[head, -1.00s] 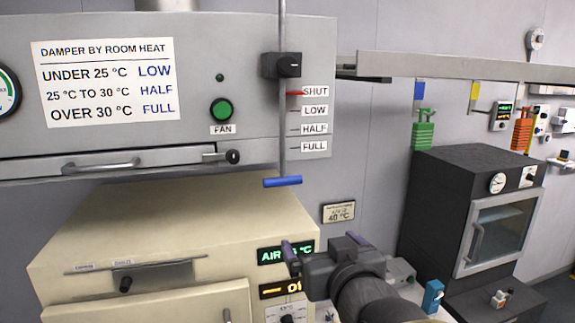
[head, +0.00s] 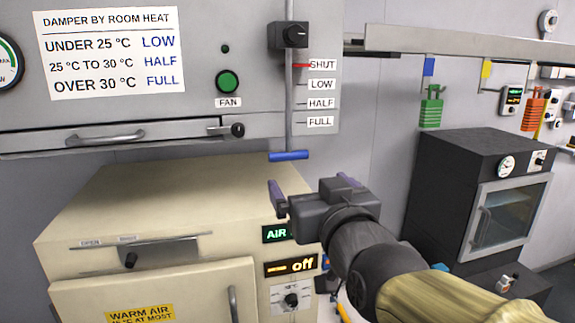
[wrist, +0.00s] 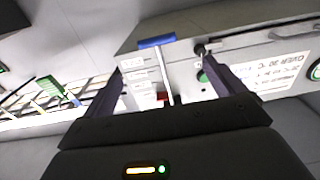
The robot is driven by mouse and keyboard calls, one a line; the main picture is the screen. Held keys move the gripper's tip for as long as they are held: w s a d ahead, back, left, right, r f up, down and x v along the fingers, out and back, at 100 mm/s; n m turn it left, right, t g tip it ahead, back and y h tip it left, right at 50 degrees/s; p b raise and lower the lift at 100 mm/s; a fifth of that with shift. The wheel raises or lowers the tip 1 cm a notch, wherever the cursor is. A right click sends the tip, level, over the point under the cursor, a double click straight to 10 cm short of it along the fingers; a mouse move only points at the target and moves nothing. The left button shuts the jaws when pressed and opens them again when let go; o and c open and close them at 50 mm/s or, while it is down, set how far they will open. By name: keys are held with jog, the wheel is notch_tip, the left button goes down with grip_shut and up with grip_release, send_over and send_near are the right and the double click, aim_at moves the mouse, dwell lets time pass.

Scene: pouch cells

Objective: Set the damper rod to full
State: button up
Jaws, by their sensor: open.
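The damper rod (head: 289,110) hangs upright on the grey hood front, with a blue crossbar handle (head: 289,155) at its lower end. A red mark on the rod sits level with the SHUT label (head: 322,64). Below it are the LOW, HALF and FULL (head: 320,121) labels. My gripper (head: 312,186) is open and empty, just below and to the right of the handle in the head view. In the wrist view the blue handle (wrist: 156,41) shows beyond the fingertips, with the rod (wrist: 165,82) between the fingers. No contact is visible.
A damper card (head: 110,55) links room heat to LOW, HALF and FULL. The cream oven (head: 150,190) stands below the hood, its air display (head: 276,234) partly hidden by my gripper. A black oven (head: 440,190) stands to the right under a shelf rail (head: 460,52).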

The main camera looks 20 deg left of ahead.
aim_at(290, 157)
jog(key=p+x, duration=0.1)
jog(key=x, duration=0.4)
jog(key=p+x, duration=0.1)
jog(key=x, duration=0.4)
jog(key=p+x, duration=0.2)
jog(key=x, duration=0.3)
jog(key=shift+w+d+f, duration=0.15)
jog(key=shift+w+d, duration=0.1)
jog(key=shift+d, duration=0.1)
jog(key=shift+w+a+f, duration=0.15)
jog(key=shift+w+a, duration=0.2)
jog(key=shift+w, duration=0.2)
jog(key=shift+s, duration=0.1)
jog(key=c, duration=1.4)
notch_tip(290, 157, down, 13)
jog(key=b, duration=1.3)
jog(key=shift+h, duration=0.3)
